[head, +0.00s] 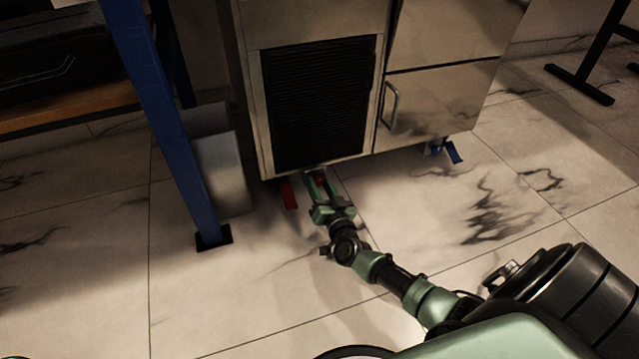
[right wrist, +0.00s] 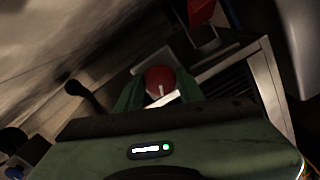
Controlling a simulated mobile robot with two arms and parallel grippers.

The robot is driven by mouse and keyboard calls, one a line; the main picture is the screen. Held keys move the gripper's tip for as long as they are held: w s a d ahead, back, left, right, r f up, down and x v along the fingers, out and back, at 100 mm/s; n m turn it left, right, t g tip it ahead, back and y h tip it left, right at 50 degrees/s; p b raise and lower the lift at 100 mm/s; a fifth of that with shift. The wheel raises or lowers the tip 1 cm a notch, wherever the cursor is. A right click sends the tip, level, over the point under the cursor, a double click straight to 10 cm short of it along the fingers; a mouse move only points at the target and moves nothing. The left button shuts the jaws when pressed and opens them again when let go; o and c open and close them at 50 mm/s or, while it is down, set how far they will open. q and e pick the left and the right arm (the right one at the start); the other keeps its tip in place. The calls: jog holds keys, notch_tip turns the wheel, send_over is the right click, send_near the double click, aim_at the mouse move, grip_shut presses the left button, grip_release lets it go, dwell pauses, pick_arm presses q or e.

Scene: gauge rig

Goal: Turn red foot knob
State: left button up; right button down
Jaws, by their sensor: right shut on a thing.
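The red foot knob (right wrist: 160,80) shows between the two green fingers of my right gripper in the right wrist view. It is round, with a pale mark on its face. In the head view my right gripper (head: 319,178) reaches low under the front edge of the metal cabinet (head: 254,110), just above the floor. A small bit of the red knob shows between its fingers there. My right gripper is shut on the knob. The knob's underside and mounting are hidden. My left gripper is not in view.
A red flat piece (head: 289,195) sticks out under the cabinet, left of my gripper. A blue foot piece (head: 453,152) is under the right corner. A blue post (head: 160,110) and a pale box (head: 222,175) stand to the left. The floor in front is clear.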

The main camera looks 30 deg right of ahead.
jog(key=m, duration=0.4)
jog(key=shift+f+m, duration=0.1)
jog(key=shift+m, duration=0.3)
jog(key=m, duration=0.4)
jog(key=shift+m, duration=0.4)
jog(key=c, duration=0.9)
grip_release()
